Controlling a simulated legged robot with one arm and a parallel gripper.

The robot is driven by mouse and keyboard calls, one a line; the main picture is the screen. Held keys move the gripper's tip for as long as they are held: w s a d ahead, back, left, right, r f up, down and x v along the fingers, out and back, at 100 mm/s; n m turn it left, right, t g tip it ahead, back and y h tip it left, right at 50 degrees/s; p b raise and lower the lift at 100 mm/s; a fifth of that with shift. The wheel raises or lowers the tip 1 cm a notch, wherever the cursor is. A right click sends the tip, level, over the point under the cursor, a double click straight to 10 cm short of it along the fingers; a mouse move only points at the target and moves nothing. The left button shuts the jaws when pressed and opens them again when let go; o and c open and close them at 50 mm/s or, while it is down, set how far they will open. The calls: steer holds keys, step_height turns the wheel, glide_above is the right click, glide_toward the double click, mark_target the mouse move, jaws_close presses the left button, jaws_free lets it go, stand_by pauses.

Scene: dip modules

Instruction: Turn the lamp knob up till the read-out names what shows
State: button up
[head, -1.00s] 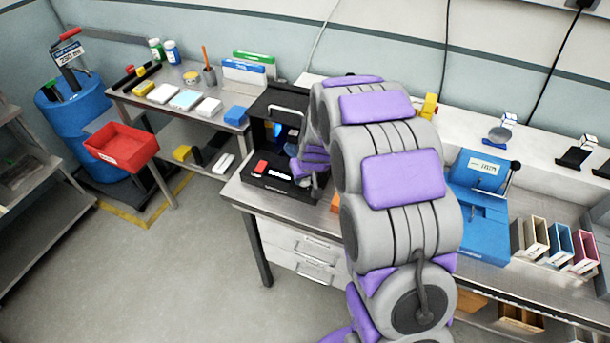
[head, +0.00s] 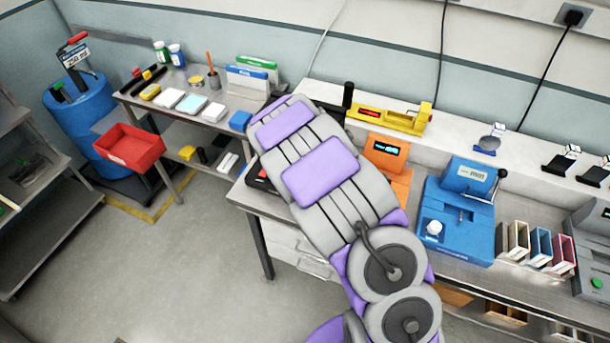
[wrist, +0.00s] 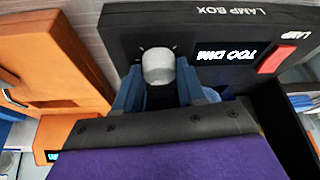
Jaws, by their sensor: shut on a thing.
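The black lamp box (wrist: 225,30) fills the top of the wrist view, its lettering upside down. Its lit read-out (wrist: 224,54) reads "TOO DIM". A red lamp switch (wrist: 277,58) sits beside the read-out. The pale grey lamp knob (wrist: 158,64) stands between the blue fingers of my gripper (wrist: 158,84), which is shut on it. In the head view my arm hides nearly all of the lamp box, the knob and my gripper. The viewing opening of the box is not visible.
An orange unit (head: 386,152) with a green display stands right of my arm, close to the gripper in the wrist view (wrist: 50,50). A blue press (head: 460,215) and several slotted holders stand further right. A red bin (head: 130,148) is at left.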

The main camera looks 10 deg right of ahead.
steer(key=shift+m, duration=0.6)
steer(key=shift+m+g+h+b, duration=0.35)
steer(key=shift+m+b, duration=0.25)
steer(key=shift+m, duration=0.2)
steer(key=shift+a+m, duration=0.1)
steer(key=shift+m, duration=0.2)
steer(key=o, duration=1)
steer(key=shift+a, duration=0.1)
steer(key=shift+h, duration=0.25)
steer(key=shift+r, duration=0.1)
steer(key=p+v, duration=0.1)
steer(key=v, duration=1.6)
steer(key=shift+r, duration=0.1)
